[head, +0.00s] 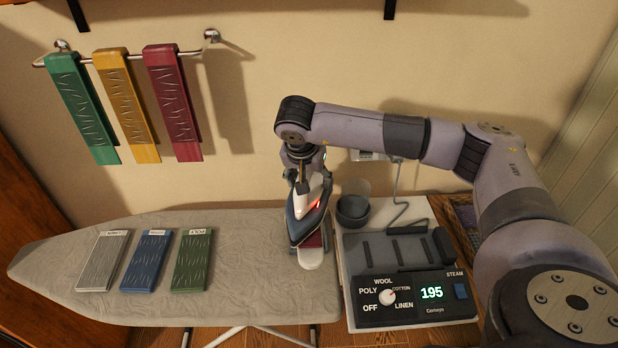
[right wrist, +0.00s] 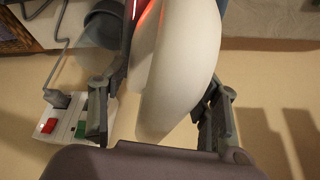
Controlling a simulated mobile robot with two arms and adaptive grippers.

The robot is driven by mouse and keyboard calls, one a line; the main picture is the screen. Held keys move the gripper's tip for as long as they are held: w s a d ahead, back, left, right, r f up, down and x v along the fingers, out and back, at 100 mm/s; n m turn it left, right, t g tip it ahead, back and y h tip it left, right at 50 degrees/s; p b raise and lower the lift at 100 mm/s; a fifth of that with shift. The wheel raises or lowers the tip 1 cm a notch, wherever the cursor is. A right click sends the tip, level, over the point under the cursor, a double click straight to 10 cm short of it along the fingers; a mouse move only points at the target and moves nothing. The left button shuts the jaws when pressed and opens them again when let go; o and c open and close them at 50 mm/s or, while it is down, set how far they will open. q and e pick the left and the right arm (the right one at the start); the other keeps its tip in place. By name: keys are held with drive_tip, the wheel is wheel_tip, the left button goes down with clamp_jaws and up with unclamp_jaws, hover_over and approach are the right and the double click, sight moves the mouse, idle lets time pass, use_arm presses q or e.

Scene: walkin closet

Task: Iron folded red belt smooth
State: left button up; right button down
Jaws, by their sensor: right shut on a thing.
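My right gripper (head: 301,172) is shut on the iron (head: 302,218), which has a white handle body, a dark blue-grey lower part and a glowing red light. The right wrist view shows the iron's white body (right wrist: 178,75) between the two fingers. The iron is over the right end of the ironing board. Part of a dark red folded piece (head: 314,240), likely the red belt, shows beneath and beside it, with a pale rounded end at the front. Most of this piece is hidden, and I cannot tell whether the iron touches it. My left gripper is not in view.
Grey (head: 103,262), blue (head: 147,263) and green (head: 192,262) folded strips lie on the ironing board (head: 60,262). Green, yellow and dark red strips hang from a wall rail (head: 125,57). The control station (head: 415,297) beside the board reads 195. The board between green strip and iron is clear.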

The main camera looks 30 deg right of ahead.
drive_tip(key=shift+f+b, duration=0.35)
drive_tip(key=shift+b, duration=0.1)
idle(0.8)
drive_tip(key=shift+s+f, duration=0.1)
drive_tip(key=shift+f, duration=0.1)
idle(1.5)
drive_tip(key=shift+r, duration=0.1)
drive_tip(key=shift+r+p, duration=0.55)
drive_tip(key=shift+r, duration=0.35)
drive_tip(key=shift+r+p, duration=1.1)
drive_tip(key=shift+r, duration=1.1)
